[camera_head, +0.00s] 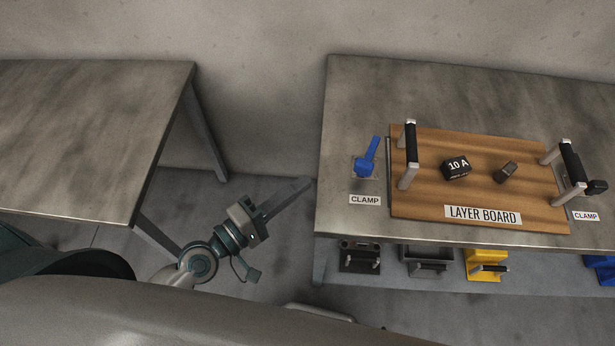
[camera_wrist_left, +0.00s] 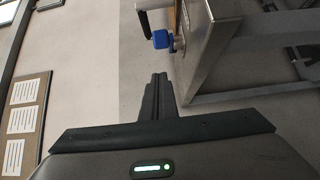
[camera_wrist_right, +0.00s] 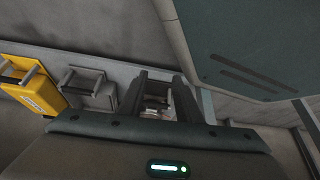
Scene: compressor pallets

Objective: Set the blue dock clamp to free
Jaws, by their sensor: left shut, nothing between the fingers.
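The blue dock clamp (camera_head: 368,160) is on the table top at the left end of the layer board (camera_head: 450,212), above a CLAMP label (camera_head: 364,200). Its blue lever stands up from its base, leaning slightly right in the head view. A blue part (camera_wrist_left: 161,39) beside the table edge in the left wrist view appears to be the same clamp. My left gripper (camera_head: 306,184) is shut and empty, left of the table and apart from the clamp. My right gripper (camera_wrist_right: 160,95) shows only in the right wrist view, with its fingers apart.
The board carries two upright handles (camera_head: 410,155), a black 10 A block (camera_head: 456,168) and a smaller dark block (camera_head: 506,172). A dark clamp (camera_head: 597,187) is at its right end. Bins, including a yellow one (camera_head: 486,265), sit below. Another table (camera_head: 80,140) stands left, across a floor gap.

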